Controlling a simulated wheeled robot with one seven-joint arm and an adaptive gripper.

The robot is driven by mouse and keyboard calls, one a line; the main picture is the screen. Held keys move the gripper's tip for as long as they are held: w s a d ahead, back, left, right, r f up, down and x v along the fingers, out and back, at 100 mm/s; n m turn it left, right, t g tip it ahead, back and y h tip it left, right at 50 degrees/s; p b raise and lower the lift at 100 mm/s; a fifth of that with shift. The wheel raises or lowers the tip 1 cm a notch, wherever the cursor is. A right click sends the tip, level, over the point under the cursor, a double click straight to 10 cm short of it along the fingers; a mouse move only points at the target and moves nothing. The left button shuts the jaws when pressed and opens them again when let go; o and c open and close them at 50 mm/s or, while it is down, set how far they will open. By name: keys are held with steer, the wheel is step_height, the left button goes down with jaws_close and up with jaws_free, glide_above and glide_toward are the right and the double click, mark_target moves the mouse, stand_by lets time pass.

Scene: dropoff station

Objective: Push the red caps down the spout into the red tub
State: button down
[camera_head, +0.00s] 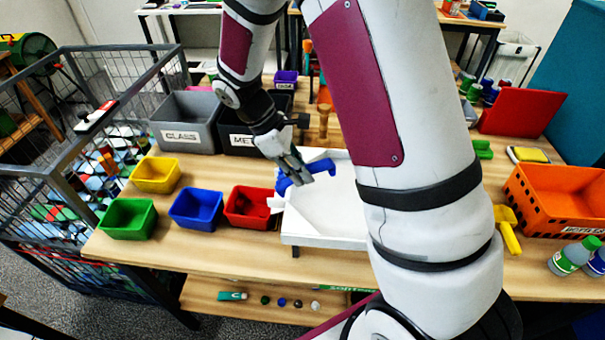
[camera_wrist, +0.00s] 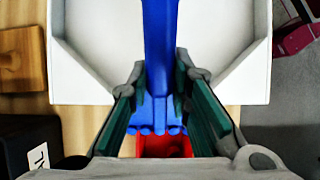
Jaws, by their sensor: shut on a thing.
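My gripper (camera_head: 302,172) is shut on a blue tool (camera_head: 320,166) over the left side of the white tray (camera_head: 325,232). In the wrist view the gripper (camera_wrist: 160,85) grips the blue tool (camera_wrist: 161,40) by its long handle. The tool's wide, lobed end points at the spout side. The red tub (camera_head: 240,220) stands at the tray's left, by the spout (camera_head: 277,204). Dark red pieces, apparently caps (camera_head: 255,208), lie in it. Part of the red tub (camera_wrist: 165,147) shows below the tool in the wrist view. No red caps show on the visible tray floor; my arm hides part of it.
A yellow tub (camera_head: 156,175), a green tub (camera_head: 128,218) and a blue tub (camera_head: 196,208) stand left of the red one. Grey (camera_head: 188,120) and black bins stand behind. An orange crate (camera_head: 560,200) and a yellow scoop (camera_head: 508,229) are at right.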

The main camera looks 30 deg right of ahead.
mark_target(308, 165)
steer(key=shift+s+d+r+p, duration=0.1)
steer(key=shift+d+r+p, duration=0.2)
steer(key=shift+r, duration=0.6)
steer(key=shift+s+d+r+p, duration=0.1)
steer(key=shift+r+p, duration=0.25)
steer(key=shift+r, duration=0.55)
steer(key=shift+w+a, duration=0.1)
